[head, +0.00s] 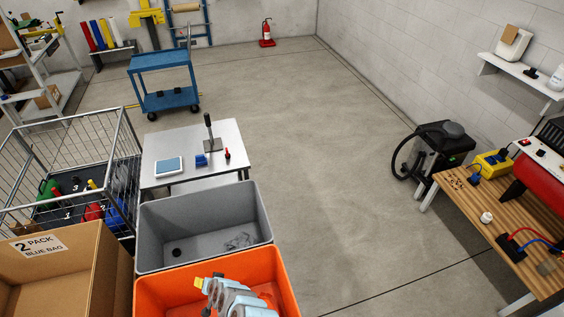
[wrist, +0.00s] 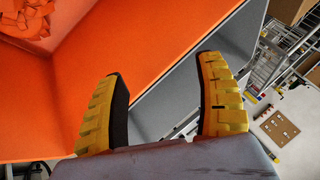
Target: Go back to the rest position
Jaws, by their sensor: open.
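My gripper shows in the wrist view (wrist: 160,105) with its two yellow, black-padded fingers spread apart and nothing between them. The grey bin (head: 205,213) stands directly behind the orange one and holds a small dark round thing and some clear or grey scraps.
A metal table (head: 215,140) with a tablet and a small stand is behind the bins. A wire cage cart (head: 85,165) and a cardboard box (head: 55,262) are at left. A wooden workbench (head: 500,215) and a black vacuum (head: 437,150) are at right. The middle floor is clear.

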